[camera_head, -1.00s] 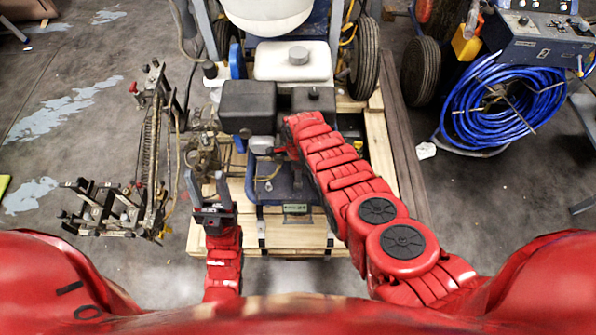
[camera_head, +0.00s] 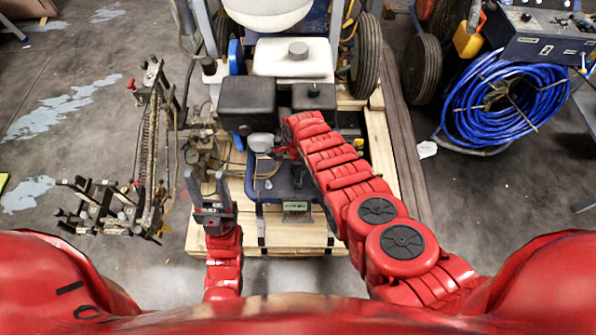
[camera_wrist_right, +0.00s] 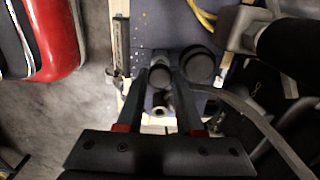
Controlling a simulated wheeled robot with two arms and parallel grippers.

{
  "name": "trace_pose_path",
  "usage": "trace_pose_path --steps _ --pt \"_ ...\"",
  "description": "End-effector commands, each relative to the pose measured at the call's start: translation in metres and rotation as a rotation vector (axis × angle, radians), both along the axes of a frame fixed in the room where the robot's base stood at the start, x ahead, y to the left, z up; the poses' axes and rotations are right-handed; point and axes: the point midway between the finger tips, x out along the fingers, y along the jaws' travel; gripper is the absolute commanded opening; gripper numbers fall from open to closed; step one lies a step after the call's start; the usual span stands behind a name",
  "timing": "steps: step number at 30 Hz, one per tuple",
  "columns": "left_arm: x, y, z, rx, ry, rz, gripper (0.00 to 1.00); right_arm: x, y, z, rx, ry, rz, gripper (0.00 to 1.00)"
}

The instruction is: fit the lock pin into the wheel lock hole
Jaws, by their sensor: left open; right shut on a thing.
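My right gripper (camera_wrist_right: 162,88) is shut on a small grey round-ended piece (camera_wrist_right: 161,76), which I take to be the lock pin. A ring-like end (camera_wrist_right: 162,104) shows just below it between the fingers. In the head view my right arm reaches over the striper's engine area, and its gripper tips are mostly hidden. My left gripper (camera_head: 207,185) is open and empty, pointing up over the left front of the striper. I cannot make out the wheel lock hole in either view. A dark round part (camera_wrist_right: 197,65) sits close beside the held piece.
The striper's black engine housing (camera_head: 247,98) and white tank (camera_head: 292,60) stand on a wooden pallet (camera_head: 378,140). A spray-arm assembly (camera_head: 150,135) stands at left. A blue hose coil (camera_head: 505,100) lies at right. In the wrist view, a dark cable (camera_wrist_right: 255,115) runs near the right finger.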

Motion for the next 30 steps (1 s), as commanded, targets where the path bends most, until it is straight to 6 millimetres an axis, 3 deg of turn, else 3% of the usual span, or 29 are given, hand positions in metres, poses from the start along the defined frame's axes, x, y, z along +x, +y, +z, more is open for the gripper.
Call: trace_pose_path --steps 23,24,30 --pt "0.000 0.000 -0.015 0.000 0.000 0.000 0.50 0.000 0.000 -0.015 0.000 0.000 0.000 0.00" --pt "0.000 0.000 -0.015 0.000 0.000 0.000 0.50 0.000 0.000 -0.014 0.000 0.000 0.000 0.37" --pt "0.000 0.000 -0.013 0.000 0.000 0.000 0.50 0.000 0.000 -0.013 0.000 0.000 0.000 0.71"
